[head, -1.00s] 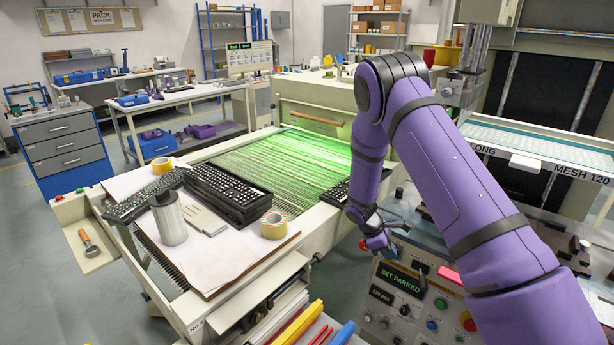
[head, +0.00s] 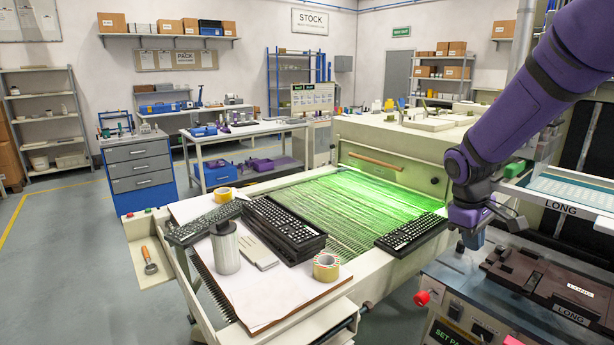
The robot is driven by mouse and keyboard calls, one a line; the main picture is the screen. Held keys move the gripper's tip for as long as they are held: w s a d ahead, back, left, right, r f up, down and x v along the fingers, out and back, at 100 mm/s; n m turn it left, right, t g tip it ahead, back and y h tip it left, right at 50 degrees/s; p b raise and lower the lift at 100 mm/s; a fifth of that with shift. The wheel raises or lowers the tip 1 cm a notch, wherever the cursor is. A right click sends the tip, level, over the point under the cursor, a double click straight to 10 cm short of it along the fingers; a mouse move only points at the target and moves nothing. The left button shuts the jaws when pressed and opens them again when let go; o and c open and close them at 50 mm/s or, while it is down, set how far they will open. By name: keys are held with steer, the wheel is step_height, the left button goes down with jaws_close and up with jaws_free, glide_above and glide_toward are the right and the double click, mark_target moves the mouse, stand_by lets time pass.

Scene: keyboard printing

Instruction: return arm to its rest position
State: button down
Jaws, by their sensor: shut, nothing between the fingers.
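My purple arm (head: 535,100) comes in from the upper right and bends down at its lower joint. My gripper (head: 473,238) hangs at its end, just right of the black keyboard at the conveyor's right edge. It is shut and holds nothing. Its fingertips are small and partly hidden by the wrist. The keyboard (head: 410,233) lies flat on the frame at the end of the green-lit conveyor (head: 350,210). A dark fixture (head: 545,283) marked LONG is on the machine to the right of and below my gripper.
A stack of black keyboards (head: 283,228), a metal cylinder (head: 224,247) and tape rolls (head: 326,266) are on the board (head: 262,312) at left. A red button (head: 422,298) sticks out from the machine's front corner. A screen frame (head: 570,190) is close at right. Floor at left is clear.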

steer(key=s+a+r+m+t+y, duration=0.1)
steer(key=s+r+m, duration=0.1)
steer(key=s+r, duration=0.3)
steer(key=s+a+r+m+t+y, duration=0.1)
steer(key=s+r, duration=0.4)
steer(key=s, duration=0.6)
steer(key=s+a+r+m+t+y, duration=0.1)
steer(key=s+a+r+m+t, duration=0.2)
steer(key=s, duration=0.6)
step_height(320, 180, up, 2)
steer(key=shift+r, duration=0.15)
